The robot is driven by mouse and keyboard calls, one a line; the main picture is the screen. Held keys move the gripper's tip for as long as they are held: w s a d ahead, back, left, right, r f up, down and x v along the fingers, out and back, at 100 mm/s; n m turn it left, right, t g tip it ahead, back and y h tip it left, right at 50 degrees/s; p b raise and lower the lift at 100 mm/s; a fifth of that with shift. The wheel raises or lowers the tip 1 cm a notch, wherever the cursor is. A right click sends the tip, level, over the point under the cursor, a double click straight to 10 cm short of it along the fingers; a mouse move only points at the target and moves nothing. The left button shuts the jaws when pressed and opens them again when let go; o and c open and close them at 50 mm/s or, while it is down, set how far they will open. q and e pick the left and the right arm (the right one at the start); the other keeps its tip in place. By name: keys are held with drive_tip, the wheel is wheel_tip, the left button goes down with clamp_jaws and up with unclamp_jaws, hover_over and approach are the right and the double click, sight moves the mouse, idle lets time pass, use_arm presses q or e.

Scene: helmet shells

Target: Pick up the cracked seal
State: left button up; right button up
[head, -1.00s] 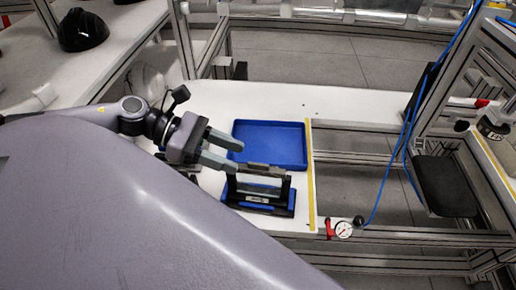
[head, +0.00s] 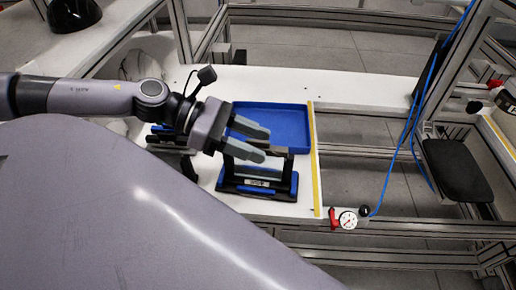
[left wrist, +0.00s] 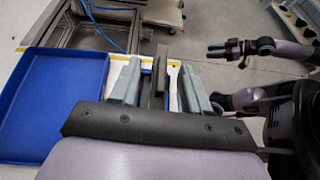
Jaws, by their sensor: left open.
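A long dark grey strip (head: 272,149) lies across the top of a black holder with blue parts (head: 257,184) in the head view. It may be the cracked seal, but no crack can be made out. My left gripper (head: 264,145) is open, its two grey fingers reaching over the holder around the strip's level. In the left wrist view the upright dark strip (left wrist: 159,76) shows between the spread fingers, apart from them. My right arm (left wrist: 262,48) shows at the right of that view; its jaws are too small to read.
A blue tray (head: 292,128) lies behind the holder on the white table (head: 350,88). A yellow strip (head: 315,165) runs along the right. A pressure gauge (head: 348,220) and a blue hose (head: 402,150) are beyond it. More dark items (head: 160,138) stand left of the holder.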

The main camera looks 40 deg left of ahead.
use_arm(q)
drive_tip(key=shift+d, duration=0.15)
clamp_jaws()
drive_tip(key=shift+r, duration=0.1)
idle(0.3)
wheel_tip(320, 180, up, 10)
drive_tip(key=p, duration=0.7)
drive_tip(key=shift+f, duration=0.25)
drive_tip(key=shift+r, duration=0.4)
wheel_tip(320, 180, up, 8)
drive_tip(key=f, duration=0.1)
hover_over(254, 140)
drive_tip(key=shift+r, duration=0.15)
